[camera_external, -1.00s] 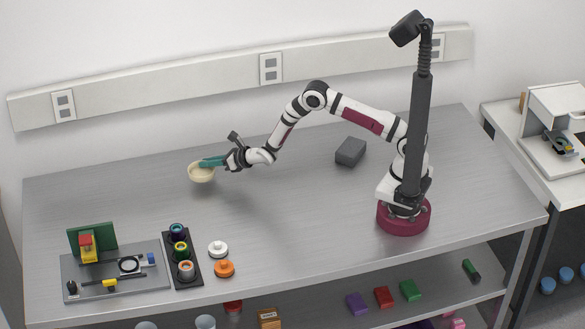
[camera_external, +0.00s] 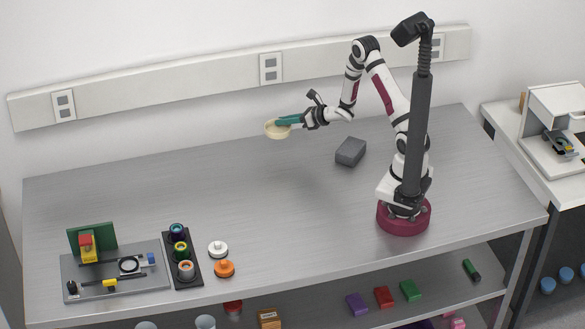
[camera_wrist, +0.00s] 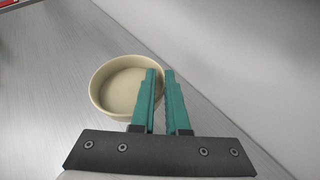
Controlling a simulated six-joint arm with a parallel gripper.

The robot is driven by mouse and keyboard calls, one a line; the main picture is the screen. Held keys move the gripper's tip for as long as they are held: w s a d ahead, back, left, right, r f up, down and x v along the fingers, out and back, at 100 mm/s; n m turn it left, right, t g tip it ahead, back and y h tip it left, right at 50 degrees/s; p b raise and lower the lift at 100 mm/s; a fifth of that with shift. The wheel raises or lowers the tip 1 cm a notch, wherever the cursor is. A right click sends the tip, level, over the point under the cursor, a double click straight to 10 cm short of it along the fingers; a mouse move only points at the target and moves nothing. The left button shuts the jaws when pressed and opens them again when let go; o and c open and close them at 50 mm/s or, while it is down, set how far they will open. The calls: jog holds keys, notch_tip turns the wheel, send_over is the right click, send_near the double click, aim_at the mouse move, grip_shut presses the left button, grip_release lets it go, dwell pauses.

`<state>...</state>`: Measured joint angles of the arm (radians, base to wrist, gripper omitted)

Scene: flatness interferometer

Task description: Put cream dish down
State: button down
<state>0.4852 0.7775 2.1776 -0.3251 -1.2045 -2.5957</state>
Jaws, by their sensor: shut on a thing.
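The cream dish (camera_external: 273,130) is a shallow round bowl, held in the air over the back of the grey bench. My gripper (camera_external: 284,121) has teal fingers and is shut on the dish's rim at its right side. In the wrist view the dish (camera_wrist: 108,98) looks empty and roughly level. There the two teal fingers of my gripper (camera_wrist: 160,76) lie close together, with the dish wall at the left finger. The exact grip on the rim is partly hidden by the fingers.
A dark grey block (camera_external: 351,152) lies on the bench (camera_external: 290,210) right of the dish. An optics plate (camera_external: 115,275), a black rack (camera_external: 182,262), a white knob (camera_external: 217,249) and an orange knob (camera_external: 224,268) stand at front left. The middle of the bench is clear.

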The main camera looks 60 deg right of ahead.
jog(key=s+d, duration=0.4)
jog(key=s, duration=0.7)
send_over(288, 163)
jog(key=f, duration=0.5)
jog(key=shift+s+d+f, duration=0.15)
jog(key=shift+s+f, duration=0.05)
jog(key=shift+s, duration=0.15)
jog(key=f, duration=0.4)
jog(key=shift+w+a, duration=0.25)
jog(key=shift+w, duration=0.05)
jog(key=shift+f, duration=0.25)
jog(key=c, duration=0.9)
grip_release()
jog(key=shift+f, duration=0.1)
